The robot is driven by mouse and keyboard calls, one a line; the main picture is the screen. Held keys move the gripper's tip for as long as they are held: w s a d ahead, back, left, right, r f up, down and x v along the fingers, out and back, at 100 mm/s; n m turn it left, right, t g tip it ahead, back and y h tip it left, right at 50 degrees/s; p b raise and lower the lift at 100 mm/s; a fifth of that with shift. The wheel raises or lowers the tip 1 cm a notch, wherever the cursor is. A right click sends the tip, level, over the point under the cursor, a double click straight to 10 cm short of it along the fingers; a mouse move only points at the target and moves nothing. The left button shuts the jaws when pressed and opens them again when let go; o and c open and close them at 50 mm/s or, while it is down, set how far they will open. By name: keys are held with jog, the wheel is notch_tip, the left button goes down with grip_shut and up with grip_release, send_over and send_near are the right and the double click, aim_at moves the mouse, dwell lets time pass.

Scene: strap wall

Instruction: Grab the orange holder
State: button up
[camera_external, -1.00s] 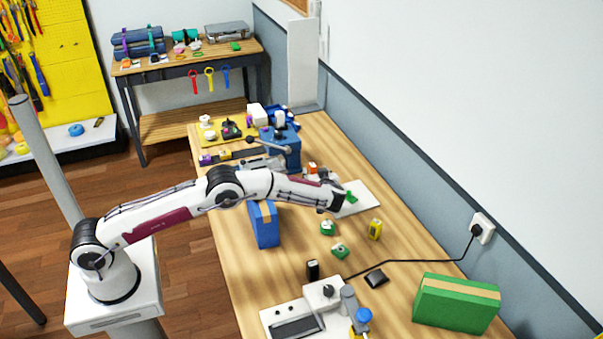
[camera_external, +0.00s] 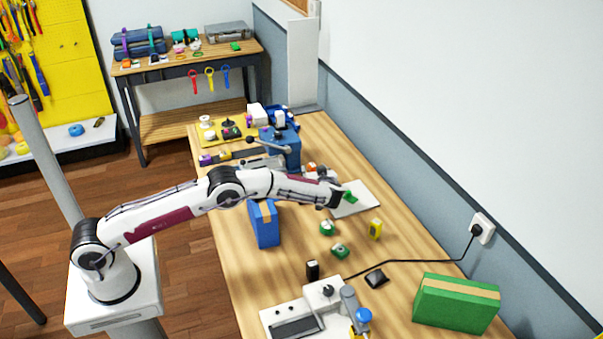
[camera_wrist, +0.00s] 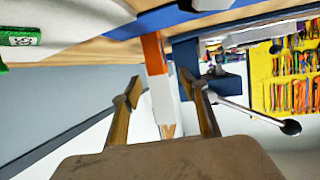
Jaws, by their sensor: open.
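An orange holder (camera_wrist: 153,54) with a white lower part shows in the middle of the wrist view. It also shows in the external view as a small orange piece (camera_external: 312,167) on the bench, just beyond my arm's end. My gripper (camera_wrist: 160,88) is open, and its two fingers appear on either side of the orange and white piece in the wrist view. I cannot tell whether the piece is fully between the fingers in depth or touching either one. The fingers are mostly hidden in the external view.
A white board (camera_external: 356,205) with a green piece (camera_external: 350,197) lies close by the gripper. A blue vise (camera_external: 285,150) with a lever stands behind. The right-centre bench is fairly clear.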

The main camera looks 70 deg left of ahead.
aim_at(313, 166)
jog(key=shift+a, duration=0.15)
jog(key=shift+x, duration=2.45)
jog(key=shift+w, duration=0.1)
grip_shut()
